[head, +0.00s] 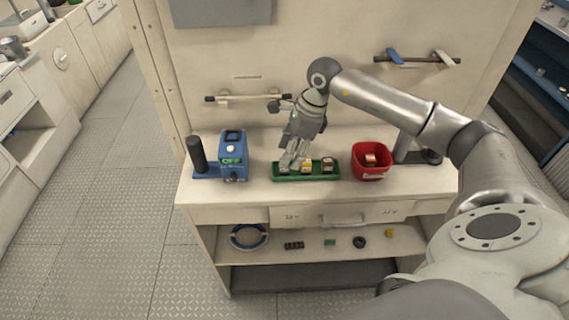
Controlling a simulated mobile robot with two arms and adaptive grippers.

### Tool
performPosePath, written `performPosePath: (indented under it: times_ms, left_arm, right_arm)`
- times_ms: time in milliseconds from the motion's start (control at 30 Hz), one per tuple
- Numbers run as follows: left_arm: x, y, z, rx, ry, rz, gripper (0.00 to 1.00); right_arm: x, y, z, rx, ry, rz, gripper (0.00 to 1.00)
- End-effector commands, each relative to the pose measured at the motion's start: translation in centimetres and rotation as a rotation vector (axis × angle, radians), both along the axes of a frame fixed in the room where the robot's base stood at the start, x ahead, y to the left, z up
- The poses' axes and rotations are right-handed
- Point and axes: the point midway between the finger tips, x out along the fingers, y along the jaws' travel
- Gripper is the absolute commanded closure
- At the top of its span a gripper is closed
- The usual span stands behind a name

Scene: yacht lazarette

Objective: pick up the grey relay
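A green tray (318,177) lies on the bench top with small relay-like blocks in it. A yellow-and-white block (306,166) is in its middle and a dark block with a pale top (327,165) is at its right end. My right gripper (290,165) points down at the tray's left end, with its fingertips low, beside the yellow block. A small greyish shape shows at the fingertips, but the fingers hide most of it. I cannot tell whether it is the grey relay or whether the fingers grip it. My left gripper is not in view.
A blue device (232,158) with a green display and a black cylinder (195,153) stand left of the tray. A red bin (369,174) holding a small block stands to its right. Rails are on the panel behind. The shelf below (300,254) holds a coil and several small parts.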

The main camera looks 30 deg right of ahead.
Motion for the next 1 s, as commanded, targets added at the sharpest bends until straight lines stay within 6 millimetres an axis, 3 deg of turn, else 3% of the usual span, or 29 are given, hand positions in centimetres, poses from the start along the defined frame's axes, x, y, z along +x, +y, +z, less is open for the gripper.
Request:
performPosePath:
  times_ms: [67, 233, 500, 833, 1000]
  left_arm:
    - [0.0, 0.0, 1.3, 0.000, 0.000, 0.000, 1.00]
    - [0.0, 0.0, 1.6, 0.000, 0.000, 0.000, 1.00]
    - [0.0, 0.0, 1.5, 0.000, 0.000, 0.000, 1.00]
    - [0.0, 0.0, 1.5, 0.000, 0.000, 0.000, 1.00]
    - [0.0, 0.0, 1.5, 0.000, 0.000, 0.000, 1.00]
  right_arm:
    - [0.4, 0.5, -0.8, 0.002, 0.006, 0.000, 0.50]
    - [0.7, 0.9, -2.7, 0.002, 0.001, 0.000, 0.50]
    - [0.8, 0.9, -3.1, 0.001, -0.001, 0.000, 0.51]
    - [0.8, 0.9, -3.0, 0.002, -0.001, 0.000, 0.94]
    - [0.8, 0.9, -3.0, 0.002, -0.001, -0.001, 0.94]
